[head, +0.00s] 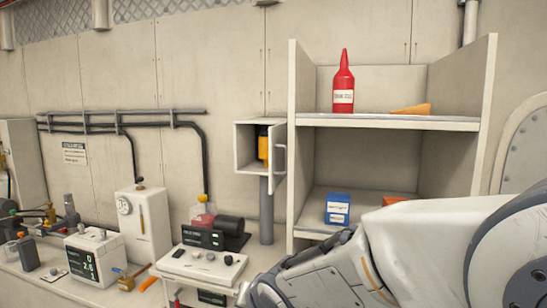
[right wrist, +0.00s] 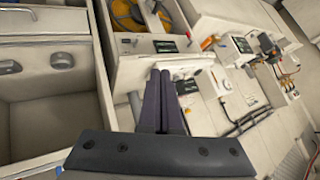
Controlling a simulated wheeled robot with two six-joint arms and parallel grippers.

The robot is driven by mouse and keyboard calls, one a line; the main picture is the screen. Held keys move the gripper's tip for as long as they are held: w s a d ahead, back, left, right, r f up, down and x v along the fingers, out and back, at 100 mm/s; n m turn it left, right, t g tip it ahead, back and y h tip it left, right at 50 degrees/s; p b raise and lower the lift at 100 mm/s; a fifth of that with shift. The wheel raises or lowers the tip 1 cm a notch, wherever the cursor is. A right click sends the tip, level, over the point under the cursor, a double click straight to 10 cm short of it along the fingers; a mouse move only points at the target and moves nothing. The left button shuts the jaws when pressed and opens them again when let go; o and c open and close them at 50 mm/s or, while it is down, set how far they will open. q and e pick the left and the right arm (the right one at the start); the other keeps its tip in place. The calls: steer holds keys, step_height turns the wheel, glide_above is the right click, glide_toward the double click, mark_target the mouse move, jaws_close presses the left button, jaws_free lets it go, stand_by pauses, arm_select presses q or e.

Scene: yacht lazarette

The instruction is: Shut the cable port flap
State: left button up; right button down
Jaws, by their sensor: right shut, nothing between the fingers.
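A small pale box (head: 244,148) stands on a grey post in the middle of the head view. A yellow and dark item (head: 263,146) shows inside. My right gripper (right wrist: 160,72) is shut and empty in the right wrist view. In the head view my right arm comes in from the lower right, below the box, with its fingers out of sight. I cannot surely make out the flap in the right wrist view. My left gripper is not in view.
An open shelf unit (head: 382,121) stands right of the box, with a red bottle (head: 343,85) above and a blue box (head: 337,209) below. Several instruments, including a white machine (head: 144,225), crowd the bench at left. Dark pipes (head: 120,112) run along the wall.

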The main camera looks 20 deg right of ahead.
steer(key=w+d+r+m+t+p, duration=0.4)
steer(key=w+d+r+m+t, duration=0.15)
steer(key=w+d+r, duration=0.5)
steer(key=m+t+y+p, duration=0.2)
steer(key=m+t+p, duration=0.15)
steer(key=m, duration=0.25)
glide_toward(275, 165)
steer(key=shift+n, duration=0.25)
steer(key=w+p, duration=0.2)
steer(key=w, duration=0.1)
steer(key=w+a+p, duration=0.1)
steer(key=shift+w+r, duration=0.15)
steer(key=shift+r, duration=0.1)
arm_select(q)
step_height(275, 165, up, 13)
arm_select(e)
steer(key=shift+w+a+f, duration=0.1)
steer(key=shift+w+a, duration=0.05)
steer(key=shift+w, duration=0.4)
